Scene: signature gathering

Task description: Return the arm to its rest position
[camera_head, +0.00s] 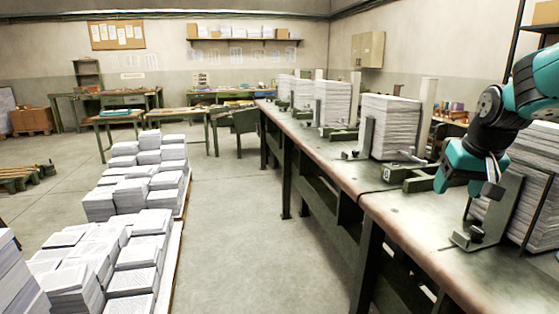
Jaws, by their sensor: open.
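My teal and black arm comes in from the right edge and hangs over the near end of the long workbench (408,222). My gripper (468,184) points down and to the left, in front of the nearest paper stack (543,168) and close to its metal bracket (499,207). I see nothing held in it. The jaws are small and seen from the side, and the arm covers part of that stack. I cannot tell whether the gripper touches the bracket.
More paper stacks (388,127) stand in green holders along the bench. Pallets of paper bundles (132,254) lie on the floor at left. The aisle (235,235) between them and the bench is clear. A dark rack post (514,40) rises at upper right.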

